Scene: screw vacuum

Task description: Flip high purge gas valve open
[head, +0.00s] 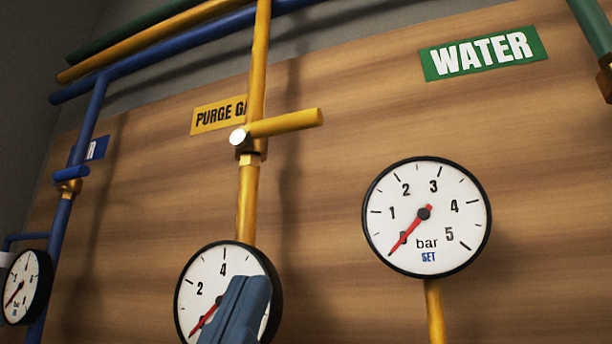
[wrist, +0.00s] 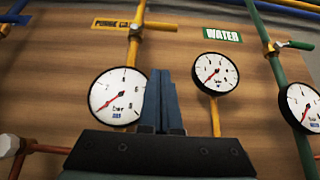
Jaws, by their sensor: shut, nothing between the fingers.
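The high purge gas valve has a yellow handle (head: 286,123) that sticks out to the right, roughly crosswise to its upright yellow pipe (head: 247,200). A yellow PURGE GAS label (head: 212,115), partly covered by the pipe, is behind it. The handle also shows at the top of the wrist view (wrist: 160,26). My gripper (head: 246,284) is shut and empty, below the valve. In the head view its blue fingers cover part of the gauge under the valve. In the wrist view my gripper (wrist: 162,74) points up toward the panel, apart from the handle.
A gauge (head: 200,285) is under the valve, and a second gauge (head: 427,217) stands to its right on another yellow pipe. A blue valve handle (head: 70,173) is at left. A green WATER label (head: 484,54) is at upper right. Space around the yellow handle's right end looks clear.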

